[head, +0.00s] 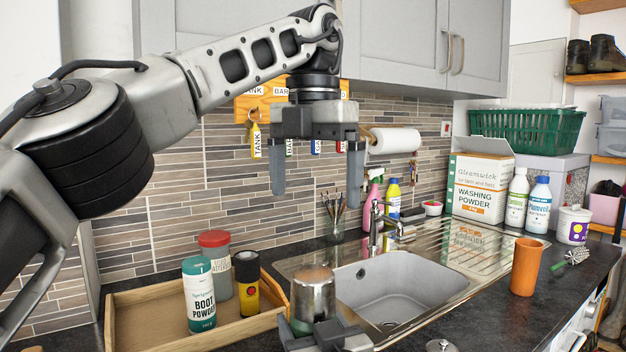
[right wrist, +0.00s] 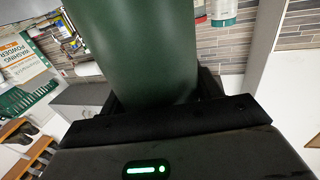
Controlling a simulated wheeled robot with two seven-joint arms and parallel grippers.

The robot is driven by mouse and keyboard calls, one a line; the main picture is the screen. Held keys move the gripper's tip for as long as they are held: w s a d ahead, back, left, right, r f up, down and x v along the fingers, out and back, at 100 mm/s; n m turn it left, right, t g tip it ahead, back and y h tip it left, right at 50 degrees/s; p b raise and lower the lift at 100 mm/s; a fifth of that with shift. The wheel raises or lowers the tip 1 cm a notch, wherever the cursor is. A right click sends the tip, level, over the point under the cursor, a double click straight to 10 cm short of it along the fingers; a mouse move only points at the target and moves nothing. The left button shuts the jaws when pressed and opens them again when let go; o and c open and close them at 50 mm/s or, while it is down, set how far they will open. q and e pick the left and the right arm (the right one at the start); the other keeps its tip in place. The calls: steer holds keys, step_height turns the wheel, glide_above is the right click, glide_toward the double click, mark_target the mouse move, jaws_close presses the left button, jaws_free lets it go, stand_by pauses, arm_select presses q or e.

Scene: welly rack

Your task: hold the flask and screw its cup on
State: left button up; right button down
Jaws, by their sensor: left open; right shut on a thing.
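The flask (right wrist: 140,50) has a dark green body and fills the middle of the right wrist view. My right gripper (head: 324,338) is shut on it, at the bottom edge of the head view. A steel cup (head: 313,293), bottom up, shows just above that gripper in the head view. It appears to sit over the flask's top; its lower edge is partly hidden, so I cannot tell whether it is screwed on. My left gripper (head: 316,180) is open and empty, fingers pointing down, well above the cup and in front of the tiled wall.
A wooden tray (head: 140,297) with boot powder (head: 198,294) and other containers stands left of the cup. The sink (head: 395,285) and tap (head: 376,225) are to its right. An orange beaker (head: 526,267) stands farther right. A small round metal thing (head: 440,346) is cut off below.

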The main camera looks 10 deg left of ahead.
steer(key=shift+c, duration=1.2)
jaws_free()
steer(key=b+v, duration=0.2)
steer(key=v, duration=1.4)
steer(key=shift+b, duration=0.35)
